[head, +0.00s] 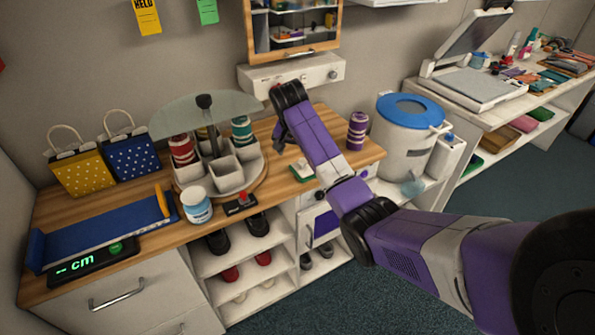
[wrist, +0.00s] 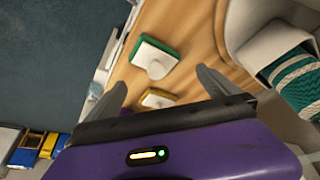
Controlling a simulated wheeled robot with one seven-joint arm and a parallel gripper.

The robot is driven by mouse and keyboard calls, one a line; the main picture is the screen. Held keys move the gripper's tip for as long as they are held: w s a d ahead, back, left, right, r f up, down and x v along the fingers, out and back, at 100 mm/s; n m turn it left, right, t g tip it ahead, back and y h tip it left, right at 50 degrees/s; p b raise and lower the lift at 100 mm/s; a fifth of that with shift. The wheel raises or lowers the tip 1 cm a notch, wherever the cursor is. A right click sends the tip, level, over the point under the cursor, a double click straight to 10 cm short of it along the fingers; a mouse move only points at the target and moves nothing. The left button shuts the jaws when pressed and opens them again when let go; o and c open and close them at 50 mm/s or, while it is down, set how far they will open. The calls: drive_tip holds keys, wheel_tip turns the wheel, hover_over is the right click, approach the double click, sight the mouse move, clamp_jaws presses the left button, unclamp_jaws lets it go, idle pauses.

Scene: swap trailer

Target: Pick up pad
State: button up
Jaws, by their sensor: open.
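Two pads show on the wooden worktop in the wrist view. One is green with a white top and knob (wrist: 152,58); the other is yellowish with a white top (wrist: 158,97). The green pad also shows in the head view (head: 301,171), near the counter's front edge; I cannot make out the yellowish one there. My gripper (wrist: 163,90) is open and empty above the worktop. In the wrist view the yellowish pad appears between its fingers, and the green pad lies beyond the fingertips. In the head view the fingers are small and partly behind my arm.
A round organizer (head: 224,180) with thread spools stands left of my gripper. A white jar (head: 196,206) and a small red-knobbed device (head: 241,204) are in front of it. A purple spool (head: 357,131) and a blue-lidded bin (head: 406,135) stand to the right.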

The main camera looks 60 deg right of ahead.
sight(301, 161)
drive_tip(key=x, duration=0.3)
drive_tip(key=p+x, duration=0.1)
drive_tip(key=x, duration=0.3)
drive_tip(key=shift+s+a+f, duration=0.15)
drive_tip(key=shift+s+f, duration=0.05)
drive_tip(key=shift+f, duration=0.15)
drive_tip(key=shift+c, duration=0.2)
drive_tip(key=c, duration=1.5)
